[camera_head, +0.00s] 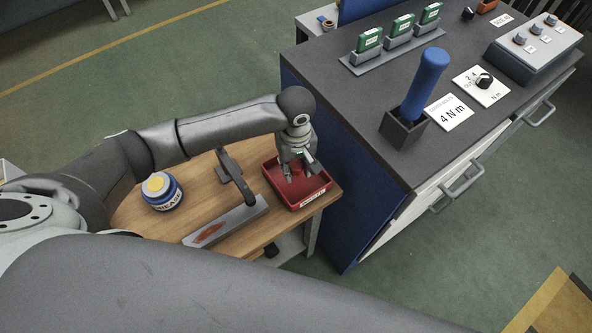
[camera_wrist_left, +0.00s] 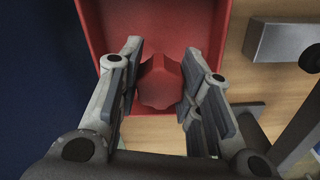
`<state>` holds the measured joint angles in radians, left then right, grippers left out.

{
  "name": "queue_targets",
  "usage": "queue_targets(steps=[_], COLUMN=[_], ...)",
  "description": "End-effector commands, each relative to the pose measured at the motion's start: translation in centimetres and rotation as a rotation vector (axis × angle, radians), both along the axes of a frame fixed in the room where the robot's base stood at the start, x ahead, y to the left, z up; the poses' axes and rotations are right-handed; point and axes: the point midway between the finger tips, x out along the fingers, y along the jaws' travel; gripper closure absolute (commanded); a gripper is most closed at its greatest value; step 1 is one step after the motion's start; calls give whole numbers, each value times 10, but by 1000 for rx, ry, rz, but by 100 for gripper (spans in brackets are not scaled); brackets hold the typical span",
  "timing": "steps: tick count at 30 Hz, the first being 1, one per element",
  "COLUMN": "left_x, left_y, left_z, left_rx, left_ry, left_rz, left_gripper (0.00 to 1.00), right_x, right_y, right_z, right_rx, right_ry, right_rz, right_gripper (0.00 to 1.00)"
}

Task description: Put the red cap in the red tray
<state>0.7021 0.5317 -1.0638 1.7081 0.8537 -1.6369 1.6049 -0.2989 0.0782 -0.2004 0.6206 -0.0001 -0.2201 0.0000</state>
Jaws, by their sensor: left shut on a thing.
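The red tray (camera_head: 277,183) sits at the right end of the wooden table, with a white label on its front edge. My left gripper (camera_head: 299,174) points down into the tray area. In the left wrist view my left gripper (camera_wrist_left: 164,60) is shut on the red cap (camera_wrist_left: 160,82), a knob with a lobed edge held between the two fingers. The tray (camera_wrist_left: 150,20) lies behind and below the cap in that view. I cannot tell whether the cap touches the tray floor. My right gripper is not in view.
A grey-topped workbench (camera_head: 370,130) stands just right of the tray, with a blue-handled tool (camera_head: 425,85) upright in a holder.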

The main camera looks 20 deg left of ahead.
Motion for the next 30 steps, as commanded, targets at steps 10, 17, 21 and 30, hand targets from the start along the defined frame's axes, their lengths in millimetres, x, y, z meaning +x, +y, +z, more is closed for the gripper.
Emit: queue_targets(steps=[10,17,21,30], left_x=[4,3,4,4], left_y=[1,0,1,1], left_z=[-35,-36,-38,-38], left_rx=[1,0,1,1], left_ry=[0,0,0,0], left_rz=[-1,-1,0,-1], left_gripper=[96,96,62,46], right_x=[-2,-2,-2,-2], right_y=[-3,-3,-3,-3], right_z=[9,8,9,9], right_rx=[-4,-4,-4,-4], right_ry=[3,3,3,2], right_rz=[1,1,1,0], right_gripper=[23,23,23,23])
